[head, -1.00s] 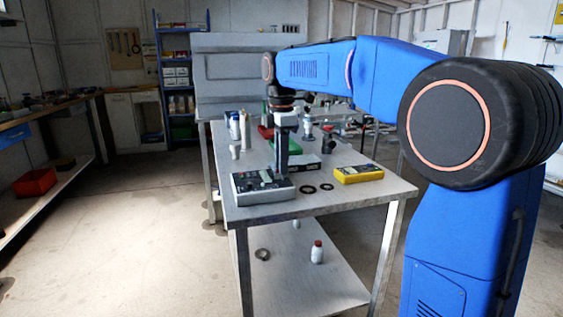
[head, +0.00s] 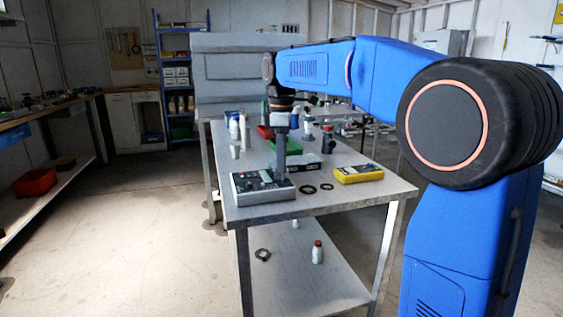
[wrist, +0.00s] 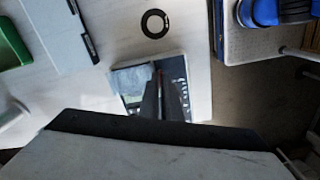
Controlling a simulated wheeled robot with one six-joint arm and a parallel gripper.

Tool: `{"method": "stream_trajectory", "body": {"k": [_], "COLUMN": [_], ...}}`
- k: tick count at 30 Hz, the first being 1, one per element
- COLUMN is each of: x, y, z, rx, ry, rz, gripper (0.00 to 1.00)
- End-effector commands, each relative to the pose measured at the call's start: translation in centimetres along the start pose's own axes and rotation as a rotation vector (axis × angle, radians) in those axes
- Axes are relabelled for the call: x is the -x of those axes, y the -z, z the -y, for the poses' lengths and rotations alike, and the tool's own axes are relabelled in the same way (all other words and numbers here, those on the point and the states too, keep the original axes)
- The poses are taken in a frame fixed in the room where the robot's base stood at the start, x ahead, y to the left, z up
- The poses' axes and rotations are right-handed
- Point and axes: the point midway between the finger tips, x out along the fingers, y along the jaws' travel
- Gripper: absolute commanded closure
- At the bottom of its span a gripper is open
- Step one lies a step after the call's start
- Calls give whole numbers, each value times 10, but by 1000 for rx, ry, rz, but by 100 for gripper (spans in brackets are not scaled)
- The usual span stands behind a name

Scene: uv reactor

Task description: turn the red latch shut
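The grey box with a dark panel (head: 250,196), which seems to be the reactor, sits at the table's near left corner. In the wrist view its panel (wrist: 182,88) shows beyond the fingers. A small red piece, probably the red latch (wrist: 160,73), shows at the fingertips, mostly hidden by them. My gripper (head: 280,180) points straight down, with its tips at the right part of the box's top. In the wrist view the fingers of my gripper (wrist: 162,84) are close together around the red piece. I cannot tell whether they grip it.
A yellow meter (head: 358,174) and two black rings (head: 308,189) lie right of the box. A flat grey-white case (head: 304,163) and a green tray (head: 270,146) are behind it. Bottles (head: 234,126) stand at the back left. The table's front edge is close to the box.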

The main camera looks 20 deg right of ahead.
Motion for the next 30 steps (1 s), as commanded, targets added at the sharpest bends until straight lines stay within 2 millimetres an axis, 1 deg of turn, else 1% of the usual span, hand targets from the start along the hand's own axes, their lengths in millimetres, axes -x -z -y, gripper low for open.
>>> {"method": "stream_trajectory", "body": {"k": [30], "x": [0], "y": [-2], "z": [-4], "rx": [-947], "ry": [-1], "rz": [0], "gripper": [100]}}
